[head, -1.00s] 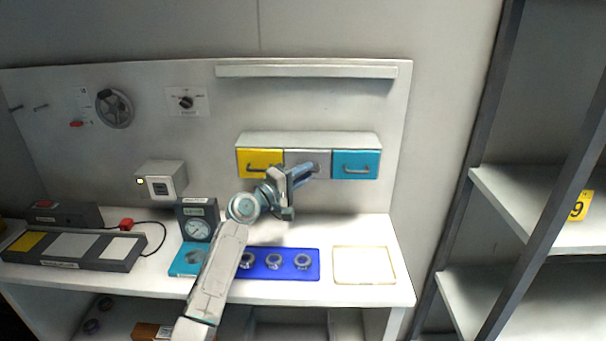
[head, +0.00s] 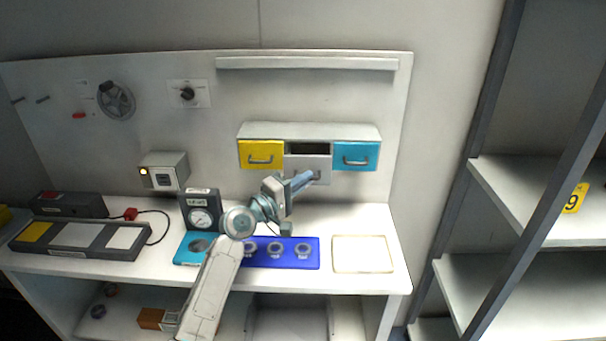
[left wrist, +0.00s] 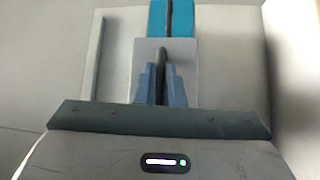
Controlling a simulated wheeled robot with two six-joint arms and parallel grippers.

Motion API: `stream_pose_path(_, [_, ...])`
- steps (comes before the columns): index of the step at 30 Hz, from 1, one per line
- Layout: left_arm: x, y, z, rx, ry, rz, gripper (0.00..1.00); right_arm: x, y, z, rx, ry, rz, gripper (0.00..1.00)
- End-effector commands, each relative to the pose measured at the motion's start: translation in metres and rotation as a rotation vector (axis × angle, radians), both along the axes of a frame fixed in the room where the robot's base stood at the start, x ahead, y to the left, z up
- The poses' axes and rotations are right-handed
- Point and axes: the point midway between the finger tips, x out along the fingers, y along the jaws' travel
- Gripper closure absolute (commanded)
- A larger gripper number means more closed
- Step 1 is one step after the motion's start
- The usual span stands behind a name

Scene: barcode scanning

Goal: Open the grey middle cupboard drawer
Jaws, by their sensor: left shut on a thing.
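The grey middle drawer (head: 308,165) of the wall cupboard (head: 310,132) is pulled out, and a dark gap shows above its front in the head view. The yellow drawer (head: 262,148) and the blue drawer (head: 356,150) on either side are closed. My left gripper (head: 318,175) is at the grey front, shut on its handle. In the left wrist view my gripper's fingers (left wrist: 160,88) close around the dark handle (left wrist: 162,62), in front of the grey drawer front (left wrist: 186,55). My right gripper is not in view.
Below on the bench are a blue mat (head: 310,260) with several small round parts, a dial gauge (head: 201,215) and a pale-framed tray (head: 362,254). A shelf rack (head: 530,205) stands at the right.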

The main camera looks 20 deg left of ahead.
Motion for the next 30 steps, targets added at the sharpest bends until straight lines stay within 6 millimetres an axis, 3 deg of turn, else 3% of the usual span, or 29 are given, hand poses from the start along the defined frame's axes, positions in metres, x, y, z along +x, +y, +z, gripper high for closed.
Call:
stream_pose_path(5, [0.0, 0.0, -0.001, 0.0, 0.001, -0.001, 1.0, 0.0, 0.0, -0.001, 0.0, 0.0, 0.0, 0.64])
stream_pose_path(6, [0.0, 0.0, -0.001, 0.0, 0.001, -0.001, 0.87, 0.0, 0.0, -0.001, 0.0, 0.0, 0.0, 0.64])
stream_pose_path(9, [0.0, 0.0, -0.001, 0.0, 0.001, 0.0, 0.69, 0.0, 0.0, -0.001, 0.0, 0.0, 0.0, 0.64])
stream_pose_path(20, [-0.004, 0.003, -0.002, 0.001, 0.0, 0.0, 0.69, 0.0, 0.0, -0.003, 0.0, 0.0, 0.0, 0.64])
stream_pose_path(30, [-0.056, 0.033, -0.013, 0.007, 0.001, 0.001, 0.69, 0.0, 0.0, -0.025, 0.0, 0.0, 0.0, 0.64])
